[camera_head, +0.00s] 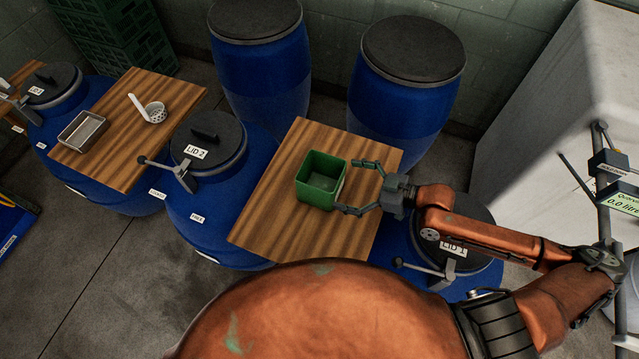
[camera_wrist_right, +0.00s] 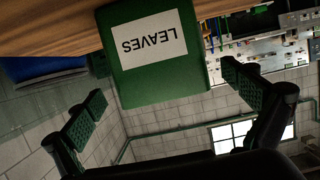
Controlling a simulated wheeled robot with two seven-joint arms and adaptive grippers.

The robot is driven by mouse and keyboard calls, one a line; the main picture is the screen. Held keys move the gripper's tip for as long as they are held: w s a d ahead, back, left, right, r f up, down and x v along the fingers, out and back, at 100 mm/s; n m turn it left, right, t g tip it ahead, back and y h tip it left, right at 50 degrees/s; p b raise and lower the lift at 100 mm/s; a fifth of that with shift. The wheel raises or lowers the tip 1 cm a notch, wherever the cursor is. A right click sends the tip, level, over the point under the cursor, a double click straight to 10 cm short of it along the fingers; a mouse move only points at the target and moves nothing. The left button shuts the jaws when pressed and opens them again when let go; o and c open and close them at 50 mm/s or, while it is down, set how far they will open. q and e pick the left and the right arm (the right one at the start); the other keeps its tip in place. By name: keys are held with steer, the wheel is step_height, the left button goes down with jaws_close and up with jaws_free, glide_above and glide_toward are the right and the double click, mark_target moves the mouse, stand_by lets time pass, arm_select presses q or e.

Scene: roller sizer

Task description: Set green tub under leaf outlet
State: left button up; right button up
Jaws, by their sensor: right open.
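The green tub (camera_head: 321,180) is a square open box standing upright on a wooden board (camera_head: 283,226) laid across blue barrels. In the right wrist view the tub (camera_wrist_right: 150,88) shows a white label reading LEAVES, seen upside down. My right gripper (camera_head: 358,187) is open, with its fingers at the tub's right side. In the right wrist view the fingers (camera_wrist_right: 160,105) stand apart, with the tub between and ahead of them; I cannot tell whether they touch it. The tub looks empty in the head view. No leaf outlet is recognizable, and my left gripper is not in view.
Blue barrels with dark lids stand around the board, including LID 2 (camera_head: 205,140) and LID 1 (camera_head: 464,238). Another board (camera_head: 120,150) at left holds a metal tray (camera_head: 82,132) and a white strainer (camera_head: 153,110). A large pale cabinet (camera_head: 560,120) stands at right.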

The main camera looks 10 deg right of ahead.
mark_target(304, 176)
steer(key=shift+w+a+f, duration=0.1)
steer(key=shift+f, duration=0.3)
steer(key=shift+x, duration=3.8)
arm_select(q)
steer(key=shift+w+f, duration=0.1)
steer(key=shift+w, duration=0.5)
arm_select(e)
steer(key=shift+r, duration=0.1)
steer(key=shift+c, duration=0.4)
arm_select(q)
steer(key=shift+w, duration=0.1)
arm_select(e)
steer(key=c, duration=1.2)
